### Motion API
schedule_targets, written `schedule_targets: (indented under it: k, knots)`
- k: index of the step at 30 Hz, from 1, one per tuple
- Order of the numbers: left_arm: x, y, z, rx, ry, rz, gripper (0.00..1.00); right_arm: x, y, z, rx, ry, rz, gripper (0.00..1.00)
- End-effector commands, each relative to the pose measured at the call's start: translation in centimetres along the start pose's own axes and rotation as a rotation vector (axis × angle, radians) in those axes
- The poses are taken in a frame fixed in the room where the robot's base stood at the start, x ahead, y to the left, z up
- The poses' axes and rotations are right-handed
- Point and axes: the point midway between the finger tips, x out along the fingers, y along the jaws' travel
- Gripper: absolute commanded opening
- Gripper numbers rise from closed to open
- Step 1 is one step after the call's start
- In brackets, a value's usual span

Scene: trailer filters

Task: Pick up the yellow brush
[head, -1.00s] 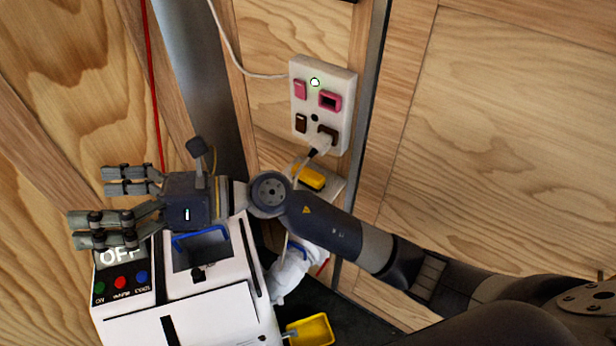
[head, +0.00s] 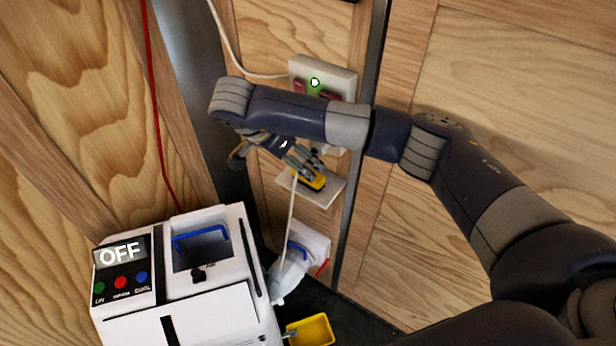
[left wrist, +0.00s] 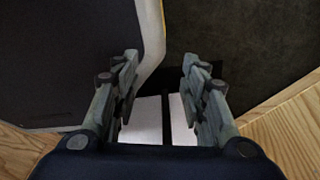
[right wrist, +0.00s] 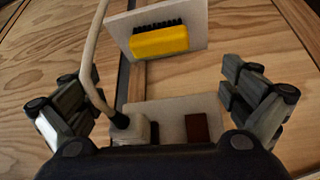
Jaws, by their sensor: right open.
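The yellow brush (right wrist: 159,42) with dark bristles lies on a small white shelf (right wrist: 197,22) on the wooden wall. In the head view the brush (head: 309,180) is partly covered by my right fingers. My right gripper (head: 308,166) is just above it, pointing down at the shelf. In the right wrist view my right gripper (right wrist: 160,103) is open and empty, with the brush beyond the fingertips and between them sideways. My left gripper (left wrist: 157,75) is open and empty in the left wrist view; it is not in the head view.
A white socket panel (head: 343,82) with a plugged-in cable is above the shelf, close to my right arm. The cable (right wrist: 92,60) runs past my right fingers. A white machine (head: 215,300) marked OFF, a white bag (head: 293,268) and a yellow container (head: 311,331) are below.

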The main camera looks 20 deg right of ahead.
Motion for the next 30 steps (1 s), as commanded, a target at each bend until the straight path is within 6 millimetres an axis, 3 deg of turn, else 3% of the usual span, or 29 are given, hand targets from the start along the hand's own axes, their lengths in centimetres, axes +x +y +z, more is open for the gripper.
schedule_targets:
  k: [3,14,21,30]
  knots:
    - [0.0,0.0,0.0,0.000,0.000,0.000,0.40,2.3,0.2,0.2,-0.001,-0.003,0.006,1.00]
    - [-0.9,0.0,-0.1,0.001,0.000,0.000,0.40,5.6,0.2,0.4,0.000,-0.007,0.005,1.00]
    - [-1.8,0.0,-0.2,0.001,0.000,0.000,0.40,9.1,0.1,0.8,0.000,-0.008,0.003,1.00]
    - [-1.8,0.0,-0.1,0.001,0.000,0.000,0.40,9.9,0.1,0.8,0.000,-0.006,0.000,1.00]
